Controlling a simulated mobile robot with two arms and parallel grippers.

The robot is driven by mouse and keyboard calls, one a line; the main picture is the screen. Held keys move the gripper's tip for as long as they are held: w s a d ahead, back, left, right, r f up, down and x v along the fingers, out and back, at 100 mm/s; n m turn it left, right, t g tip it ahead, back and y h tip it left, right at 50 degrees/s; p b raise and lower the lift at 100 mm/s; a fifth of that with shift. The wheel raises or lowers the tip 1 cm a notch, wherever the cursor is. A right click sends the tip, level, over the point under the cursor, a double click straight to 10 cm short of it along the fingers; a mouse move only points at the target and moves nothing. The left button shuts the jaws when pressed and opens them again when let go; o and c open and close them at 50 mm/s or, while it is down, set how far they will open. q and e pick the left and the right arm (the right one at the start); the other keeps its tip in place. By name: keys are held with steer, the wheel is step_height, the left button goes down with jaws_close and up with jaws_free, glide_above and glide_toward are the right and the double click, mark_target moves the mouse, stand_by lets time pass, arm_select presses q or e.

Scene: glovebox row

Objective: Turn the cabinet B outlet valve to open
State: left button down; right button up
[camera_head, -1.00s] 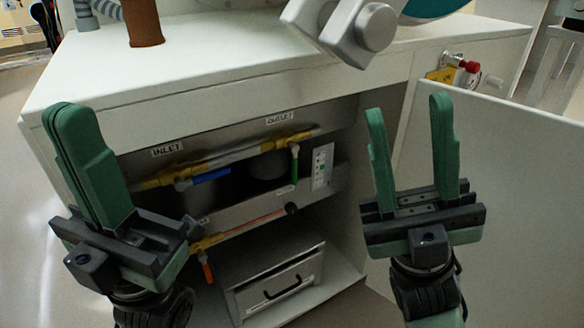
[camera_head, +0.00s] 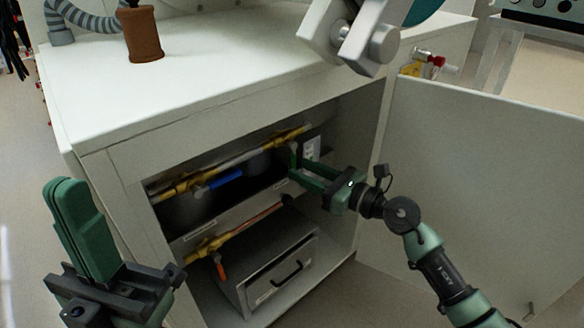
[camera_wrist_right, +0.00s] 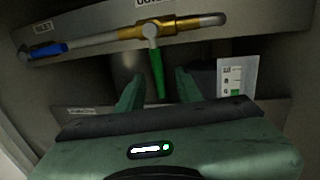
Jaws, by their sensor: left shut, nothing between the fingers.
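The outlet valve has a green lever (camera_wrist_right: 157,75) that hangs down from a brass body (camera_wrist_right: 160,29), across the pipe line, in the right wrist view. A partly cut-off label sits above it. My right gripper (camera_head: 295,168) reaches into the open cabinet. It is open, and in the right wrist view its fingertips (camera_wrist_right: 158,88) lie either side of the lever's lower end. I cannot tell if they touch it. In the head view the lever is hard to separate from the green fingers. My left gripper (camera_head: 64,184) is shut and empty, outside the cabinet at the lower left.
The inlet valve's blue lever (camera_head: 225,179) lies along the pipe. The open door (camera_head: 480,190) stands right of my right arm. A white card (camera_wrist_right: 236,77) is right of the lever.

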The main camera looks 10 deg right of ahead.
mark_target(295, 168)
steer(key=shift+x, duration=1.8)
steer(key=shift+c, duration=0.3)
jaws_close()
